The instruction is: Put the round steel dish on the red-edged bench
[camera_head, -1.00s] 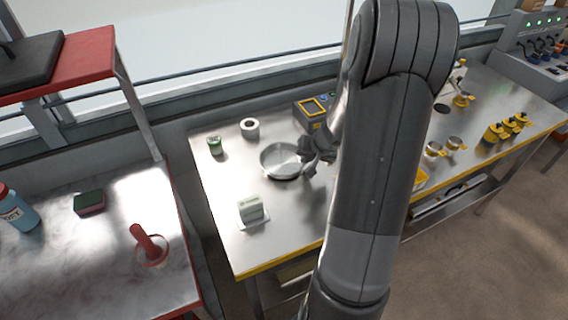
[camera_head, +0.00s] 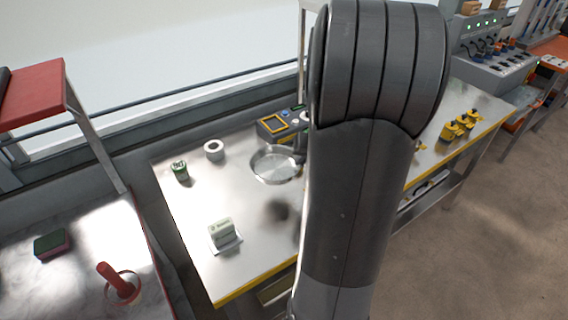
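The round steel dish (camera_head: 274,166) is in the air above the yellow-edged steel table. A dark shadow lies on the tabletop apart from it. My gripper (camera_head: 301,157) is at the dish's right rim, mostly hidden behind my arm; it appears shut on the rim, though the fingers barely show. The red-edged bench (camera_head: 75,275) is at the lower left, with a pale, shiny top and a thin red edge on its right side.
On the bench are a green-and-dark sponge (camera_head: 51,244) and a red-handled tool (camera_head: 117,283). A red shelf (camera_head: 32,95) stands behind. The steel table (camera_head: 190,215) holds a green tin (camera_head: 180,171), a white roll (camera_head: 214,150) and a pale green block (camera_head: 221,232). A gap separates bench and table.

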